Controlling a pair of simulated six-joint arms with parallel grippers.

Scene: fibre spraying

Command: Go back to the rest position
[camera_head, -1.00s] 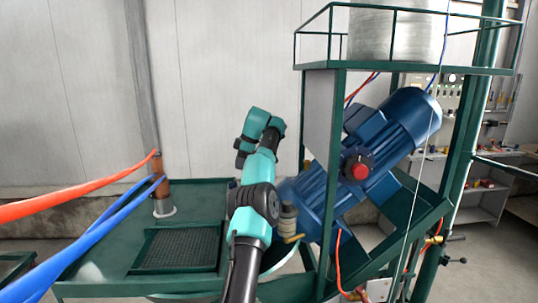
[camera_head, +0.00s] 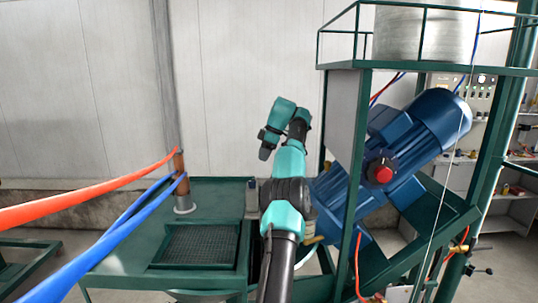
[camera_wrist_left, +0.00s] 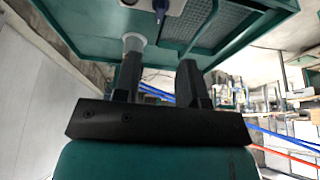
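My left arm (camera_head: 285,195) rises from the bottom middle of the head view. Its gripper (camera_head: 265,148) hangs in the air in front of the pale wall, above and behind the green table (camera_head: 120,240). In the left wrist view the two dark fingers of the left gripper (camera_wrist_left: 159,68) stand apart, with the green table showing between them and nothing held. My right gripper is in neither view.
A blue motor (camera_head: 400,150) with a red button (camera_head: 383,174) sits in a green frame right of my arm. A drum (camera_head: 425,35) stands above it. Orange (camera_head: 95,192) and blue (camera_head: 100,250) hoses run left from a copper-coloured post (camera_head: 180,175). A dark grate (camera_head: 200,245) lies in the table.

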